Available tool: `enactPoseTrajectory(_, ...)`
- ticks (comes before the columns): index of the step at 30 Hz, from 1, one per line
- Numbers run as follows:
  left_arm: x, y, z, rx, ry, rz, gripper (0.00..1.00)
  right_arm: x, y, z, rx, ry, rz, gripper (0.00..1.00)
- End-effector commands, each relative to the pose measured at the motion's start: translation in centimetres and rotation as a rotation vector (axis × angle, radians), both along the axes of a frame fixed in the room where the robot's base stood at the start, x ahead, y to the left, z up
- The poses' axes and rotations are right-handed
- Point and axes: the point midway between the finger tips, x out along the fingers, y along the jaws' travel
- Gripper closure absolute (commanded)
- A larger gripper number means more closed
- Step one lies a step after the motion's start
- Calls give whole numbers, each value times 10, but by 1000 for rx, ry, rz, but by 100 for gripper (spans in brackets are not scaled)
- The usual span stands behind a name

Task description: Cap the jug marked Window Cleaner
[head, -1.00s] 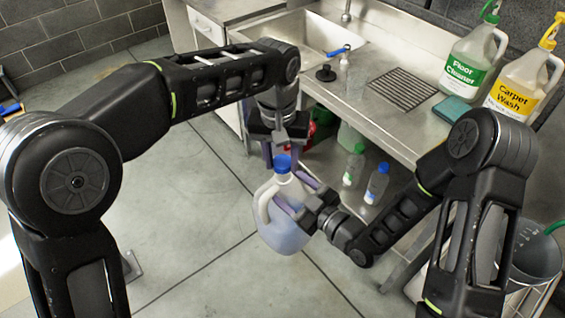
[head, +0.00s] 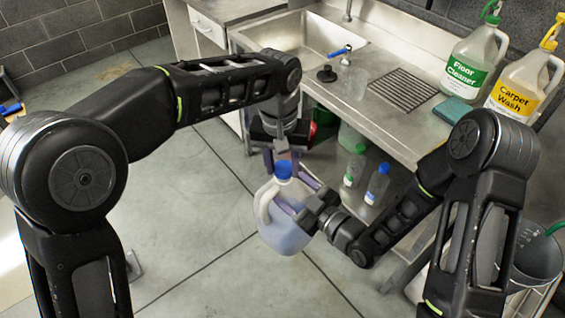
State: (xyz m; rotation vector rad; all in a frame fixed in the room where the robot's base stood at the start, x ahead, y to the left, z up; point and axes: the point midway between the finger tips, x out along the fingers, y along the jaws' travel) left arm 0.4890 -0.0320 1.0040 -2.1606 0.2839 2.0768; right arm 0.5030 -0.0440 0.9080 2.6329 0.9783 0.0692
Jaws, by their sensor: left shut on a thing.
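A translucent jug (head: 285,239) with bluish liquid and a white handle hangs above the floor in the middle of the head view. Its label is not readable from here. My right gripper (head: 298,203) reaches in from the right, its purple fingers closed around the upper part of the jug. A blue cap (head: 284,170) is at the top of the jug's neck. My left gripper (head: 283,160) points down over it with its fingers shut on the cap. Whether the cap is seated on the neck is hard to tell.
Bottles (head: 354,166) stand on the shelf below. A grey bucket (head: 530,262) is at right.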

Motion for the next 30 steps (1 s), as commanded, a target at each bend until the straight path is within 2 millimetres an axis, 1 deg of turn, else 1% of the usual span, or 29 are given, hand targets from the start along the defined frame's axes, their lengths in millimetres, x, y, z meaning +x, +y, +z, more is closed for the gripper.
enactPoseTrajectory(1, 0, 0, 1, 0, 0, 0, 98, 1, 1, 4, 4, -10, 2, 100)
enactPoseTrajectory(17, 0, 0, 1, 0, 0, 0, 98, 1, 1, 4, 4, -10, 2, 100)
enactPoseTrajectory(30, 0, 0, -8, 0, 0, 0, 98, 1, 1, 4, 4, -10, 2, 100)
